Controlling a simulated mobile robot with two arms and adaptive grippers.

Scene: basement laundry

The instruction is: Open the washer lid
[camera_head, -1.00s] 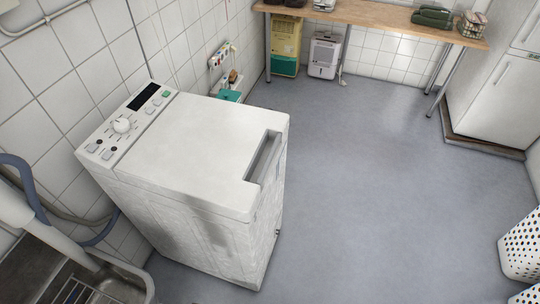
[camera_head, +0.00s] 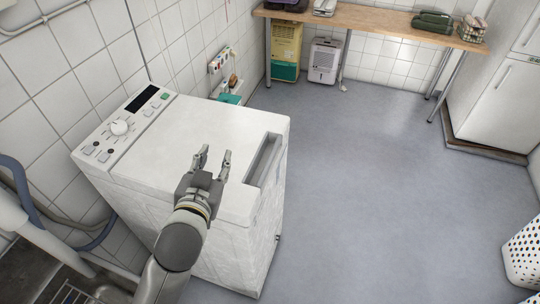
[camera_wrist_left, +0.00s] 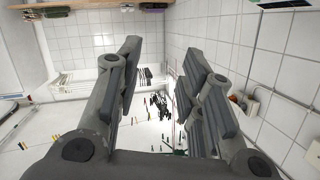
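The white top-loading washer (camera_head: 190,135) stands against the tiled wall, with its lid (camera_head: 170,133) closed flat. A recessed handle notch (camera_head: 264,160) is at the lid's right edge. My left gripper (camera_head: 213,154) is over the front part of the lid, left of the notch, with its fingers spread and nothing between them. In the left wrist view the two fingers (camera_wrist_left: 165,85) are apart and empty. Whether the gripper touches the lid cannot be told. My right gripper is not in view.
The control panel (camera_head: 124,125) runs along the washer's left side. A sink (camera_head: 75,285) is at the lower left. A wooden table (camera_head: 375,28) stands at the back, with a dehumidifier (camera_head: 323,60) under it. A dotted basket (camera_head: 523,255) is at the right. The floor (camera_head: 390,180) between is clear.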

